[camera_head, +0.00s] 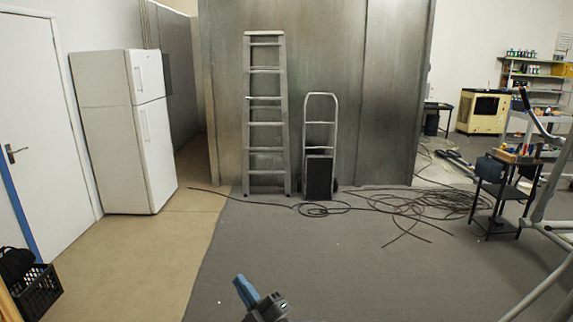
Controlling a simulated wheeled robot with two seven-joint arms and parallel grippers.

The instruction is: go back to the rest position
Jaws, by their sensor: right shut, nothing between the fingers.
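My right gripper (247,291) shows at the bottom middle of the head view, with blue fingers closed together and nothing between them. It is held over the grey floor, and most of its arm is out of the picture. My left gripper is not in view.
A white fridge (122,130) stands at the left beside a white door (40,130). A ladder (266,115) and a hand truck (320,150) lean at the metal wall. Cables (410,207) lie on the floor. A black crate (36,292) is at lower left. The middle floor is clear.

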